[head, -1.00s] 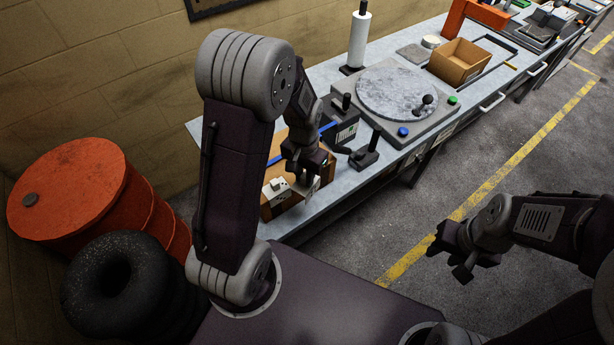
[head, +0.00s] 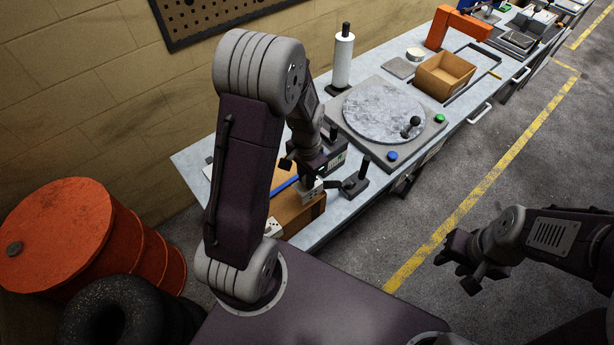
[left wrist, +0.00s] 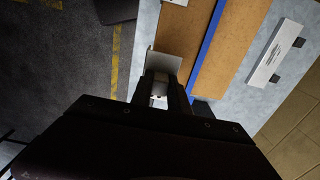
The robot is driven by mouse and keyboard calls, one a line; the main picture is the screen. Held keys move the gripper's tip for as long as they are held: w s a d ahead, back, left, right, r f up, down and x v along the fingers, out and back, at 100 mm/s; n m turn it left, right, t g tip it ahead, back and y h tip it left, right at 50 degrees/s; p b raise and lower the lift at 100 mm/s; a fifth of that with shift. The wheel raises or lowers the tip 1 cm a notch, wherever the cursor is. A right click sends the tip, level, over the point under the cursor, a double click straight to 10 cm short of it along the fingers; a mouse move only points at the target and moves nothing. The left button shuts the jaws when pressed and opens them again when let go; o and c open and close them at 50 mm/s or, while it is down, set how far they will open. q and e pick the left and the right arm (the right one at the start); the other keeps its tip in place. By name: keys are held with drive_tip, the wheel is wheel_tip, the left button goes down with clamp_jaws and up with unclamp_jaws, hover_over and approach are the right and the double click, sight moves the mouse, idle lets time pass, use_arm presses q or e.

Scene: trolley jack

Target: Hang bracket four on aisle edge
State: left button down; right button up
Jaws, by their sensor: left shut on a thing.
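My left gripper (head: 308,178) is shut on a small white bracket (head: 311,192) near the aisle-side corner of a brown wooden box on the bench. In the left wrist view the bracket (left wrist: 164,63) sits between the fingers (left wrist: 160,92), its pale plate next to the box's edge; I cannot tell whether it touches. The wooden box (head: 300,214) has a blue strip (head: 285,186) along its top, also clear in the left wrist view (left wrist: 207,45). A second white bracket (head: 272,228) shows at the box's near side. My right gripper (head: 457,268) is open and empty over the aisle.
A black clamp-like stand (head: 355,182) and a grey plate with a round stone disc (head: 385,112) stand beyond the box. An open cardboard box (head: 445,75) is farther along. An orange drum (head: 70,235) and black tyres (head: 120,315) stand at left. The aisle floor is clear.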

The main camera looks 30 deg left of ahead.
use_arm(q)
drive_tip(key=shift+w+f+b, duration=0.1)
drive_tip(key=shift+f+b, duration=3.45)
drive_tip(key=shift+f, duration=1.3)
drive_tip(key=shift+f, duration=0.15)
drive_tip(key=c, duration=1.2)
unclamp_jaws()
wheel_tip(320, 180, up, 9)
drive_tip(key=shift+r+b, duration=0.1)
drive_tip(key=shift+b, duration=0.2)
